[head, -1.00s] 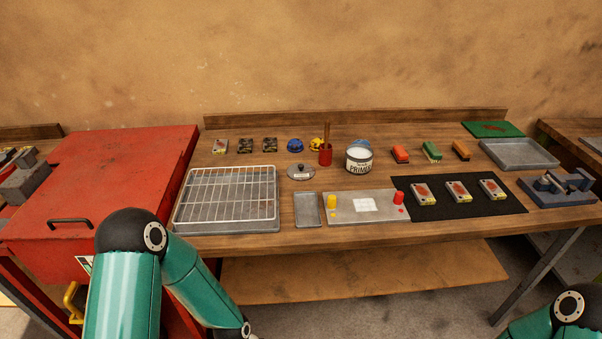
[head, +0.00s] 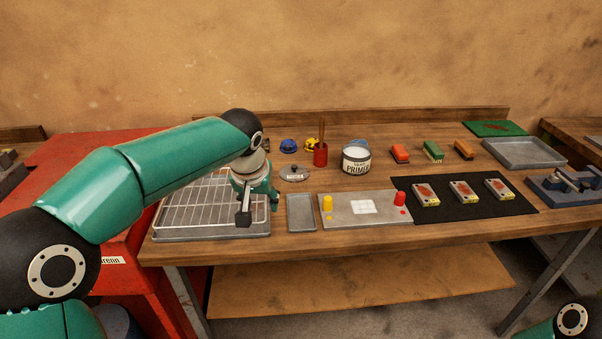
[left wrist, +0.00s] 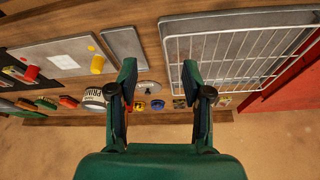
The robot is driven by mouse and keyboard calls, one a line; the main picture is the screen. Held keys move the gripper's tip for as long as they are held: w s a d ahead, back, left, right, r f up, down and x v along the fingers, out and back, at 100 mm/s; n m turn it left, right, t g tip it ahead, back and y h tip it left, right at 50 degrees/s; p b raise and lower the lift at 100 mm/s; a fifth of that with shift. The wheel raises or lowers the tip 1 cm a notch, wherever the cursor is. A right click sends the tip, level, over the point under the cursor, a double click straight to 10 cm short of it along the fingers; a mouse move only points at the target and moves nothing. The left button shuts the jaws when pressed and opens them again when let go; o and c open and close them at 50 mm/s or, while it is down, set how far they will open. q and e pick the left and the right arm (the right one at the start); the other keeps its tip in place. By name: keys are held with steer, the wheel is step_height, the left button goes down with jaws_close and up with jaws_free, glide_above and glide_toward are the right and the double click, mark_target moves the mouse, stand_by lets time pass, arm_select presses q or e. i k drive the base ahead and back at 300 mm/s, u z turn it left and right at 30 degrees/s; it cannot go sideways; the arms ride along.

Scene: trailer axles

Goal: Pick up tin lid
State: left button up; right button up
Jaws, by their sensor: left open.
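The tin lid (head: 294,174) is a grey round lid with a small dark knob. It lies flat on the wooden bench, left of the open primer tin (head: 356,160), whose inside is white. My left gripper (head: 259,208) is open and empty over the right part of the wire rack, to the left of the lid and nearer the front edge. In the left wrist view the lid (left wrist: 149,86) shows beyond the open fingers (left wrist: 160,75), apart from them. My right gripper is out of view; only part of that arm shows at the lower right.
The wire rack (head: 180,210) on its tray is under my left arm. A small grey tray (head: 301,212) lies in front of the lid. Blue and yellow items (head: 289,146) are behind it.

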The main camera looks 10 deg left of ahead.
mark_target(291, 172)
steer(key=i, duration=0.85)
steer(key=u, duration=0.05)
